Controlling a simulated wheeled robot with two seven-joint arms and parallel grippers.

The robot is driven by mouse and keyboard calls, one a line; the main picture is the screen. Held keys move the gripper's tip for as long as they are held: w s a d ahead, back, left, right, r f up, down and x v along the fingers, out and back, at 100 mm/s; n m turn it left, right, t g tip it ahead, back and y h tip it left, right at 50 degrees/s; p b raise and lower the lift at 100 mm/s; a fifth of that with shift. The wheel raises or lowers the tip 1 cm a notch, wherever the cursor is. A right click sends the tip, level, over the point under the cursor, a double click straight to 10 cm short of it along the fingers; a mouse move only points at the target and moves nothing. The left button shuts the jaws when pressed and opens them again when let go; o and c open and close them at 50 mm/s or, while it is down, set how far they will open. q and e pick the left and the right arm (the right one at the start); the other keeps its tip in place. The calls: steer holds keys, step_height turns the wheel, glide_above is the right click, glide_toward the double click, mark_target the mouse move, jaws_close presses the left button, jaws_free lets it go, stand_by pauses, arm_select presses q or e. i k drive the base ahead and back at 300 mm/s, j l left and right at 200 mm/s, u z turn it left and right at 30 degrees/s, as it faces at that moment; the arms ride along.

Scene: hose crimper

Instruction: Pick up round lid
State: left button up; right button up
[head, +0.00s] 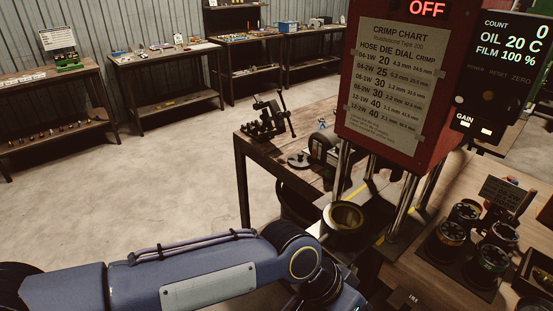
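I cannot tell for certain which piece is the round lid. A flat dark disc (299,160) lies on the workbench behind the press, beside a dark rounded part (322,141). A round dark ring with a brassy inside (346,217) sits at the foot of the press. Several round black die pieces (452,233) stand on a dark holder at the right. My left arm comes in from the left and its wrist bends down out of the bottom edge. Its gripper is out of view, and so is my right gripper.
The red crimper (400,90) with a chart and an OFF display stands on bright columns. A black readout panel (500,75) is at its right. A clamp-like tool (268,118) stands on the bench. Benches with parts line the back wall. The floor (160,185) at left is clear.

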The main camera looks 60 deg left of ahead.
mark_target(300, 160)
steer(key=u, duration=1.8)
steer(key=i+j+z, duration=0.1)
steer(key=z, duration=0.3)
steer(key=j+z, duration=0.1)
steer(key=z, duration=0.3)
steer(key=i+j+z, duration=0.1)
steer(key=z, duration=0.25)
steer(key=i+j+z, duration=0.15)
steer(key=j+z, duration=0.2)
steer(key=j, duration=0.45)
steer(key=i+j+z, duration=0.1)
steer(key=j+z, duration=0.25)
steer(key=j, duration=1.2)
steer(key=i, duration=0.05)
